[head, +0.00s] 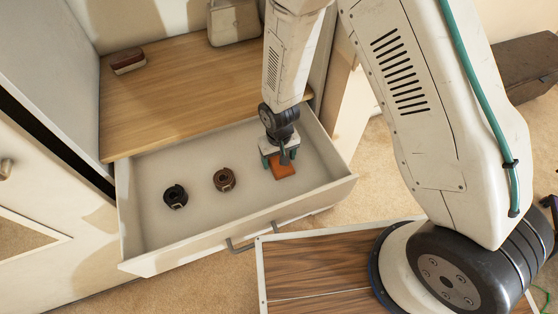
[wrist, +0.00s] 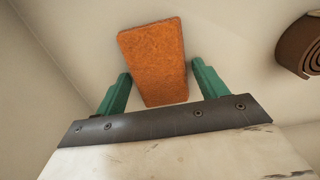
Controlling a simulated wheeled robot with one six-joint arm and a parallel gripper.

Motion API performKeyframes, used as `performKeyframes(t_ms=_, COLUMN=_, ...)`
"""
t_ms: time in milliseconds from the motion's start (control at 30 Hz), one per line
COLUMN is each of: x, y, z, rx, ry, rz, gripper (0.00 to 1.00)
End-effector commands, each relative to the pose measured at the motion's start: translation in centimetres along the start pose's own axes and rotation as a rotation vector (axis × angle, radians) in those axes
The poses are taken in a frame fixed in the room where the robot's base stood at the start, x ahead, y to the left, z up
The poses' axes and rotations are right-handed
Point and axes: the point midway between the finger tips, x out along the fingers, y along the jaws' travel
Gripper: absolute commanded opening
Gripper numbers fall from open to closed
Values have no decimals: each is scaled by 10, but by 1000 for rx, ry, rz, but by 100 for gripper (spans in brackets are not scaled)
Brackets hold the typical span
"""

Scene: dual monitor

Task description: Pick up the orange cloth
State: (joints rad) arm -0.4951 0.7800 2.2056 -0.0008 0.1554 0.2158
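The orange cloth (head: 283,171) is a small folded rectangle lying in the open drawer, near its right end. It fills the upper middle of the wrist view (wrist: 155,62). My gripper (head: 279,158) points down into the drawer, right at the cloth. In the wrist view its two green fingers (wrist: 158,82) are apart, one on each side of the cloth's near end, with a gap to the cloth on the right side. The left finger is very close to the cloth's edge; I cannot tell whether it touches.
The open drawer (head: 140,238) also holds a dark roll (head: 175,196) and a brown roll (head: 224,180); the brown one shows in the wrist view (wrist: 300,47). The drawer walls stand close right of my gripper. A wooden surface (head: 190,90) above holds a reddish-brown block (head: 128,61).

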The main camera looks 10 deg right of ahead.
Motion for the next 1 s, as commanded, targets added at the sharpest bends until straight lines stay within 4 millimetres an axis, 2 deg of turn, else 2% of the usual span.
performKeyframes(t_ms=33, x=0, y=0, z=0, rx=0, ry=0, rz=0, gripper=57)
performKeyframes(t_ms=100, x=0, y=0, z=0, rx=0, ry=0, rz=0, gripper=39)
performKeyframes(t_ms=167, x=0, y=0, z=0, rx=0, ry=0, rz=0, gripper=39)
performKeyframes(t_ms=200, x=0, y=0, z=0, rx=0, ry=0, rz=0, gripper=36)
performKeyframes(t_ms=433, x=-2, y=0, z=0, rx=0, ry=0, rz=0, gripper=35)
performKeyframes(t_ms=567, x=-9, y=0, z=0, rx=0, ry=1, rz=0, gripper=35)
performKeyframes(t_ms=767, x=-40, y=0, z=-2, rx=0, ry=5, rz=-1, gripper=35)
performKeyframes(t_ms=1000, x=-106, y=0, z=-2, rx=0, ry=7, rz=-2, gripper=35)
